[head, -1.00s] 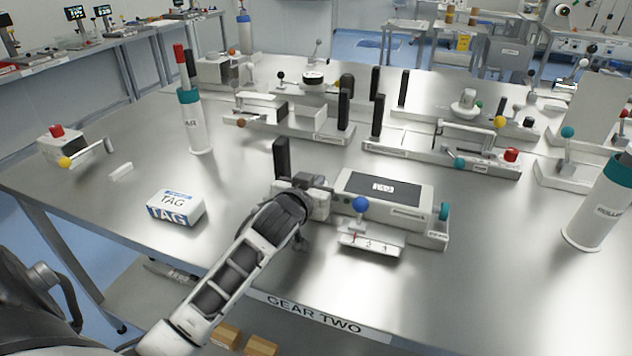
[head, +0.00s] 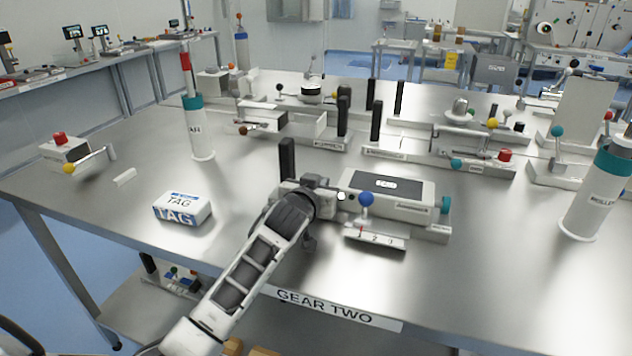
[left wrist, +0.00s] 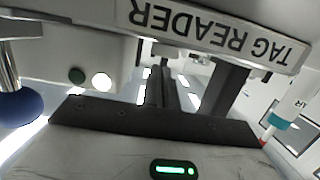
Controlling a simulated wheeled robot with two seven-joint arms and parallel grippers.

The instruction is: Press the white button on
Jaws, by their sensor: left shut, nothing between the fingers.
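A white tag reader box (head: 420,208) with a dark display on top stands near the table's front edge. Its upside-down "TAG READER" label (left wrist: 215,30) shows in the left wrist view. The round white button (left wrist: 102,82) looks bright, beside a dark green button (left wrist: 77,76). In the head view the white button (head: 341,196) is a bright spot at the box's left end. My left gripper (head: 332,184) is shut and empty close to that end; contact cannot be told. Its dark fingers (left wrist: 167,75) point to the right of the button in the wrist view. My right gripper is not in view.
A blue ball knob (head: 366,199) stands in front of the reader, above a numbered plate (head: 375,238). A dark post (head: 287,158) rises behind my left gripper. A TAG box (head: 182,208) lies to the left. The table front right is clear.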

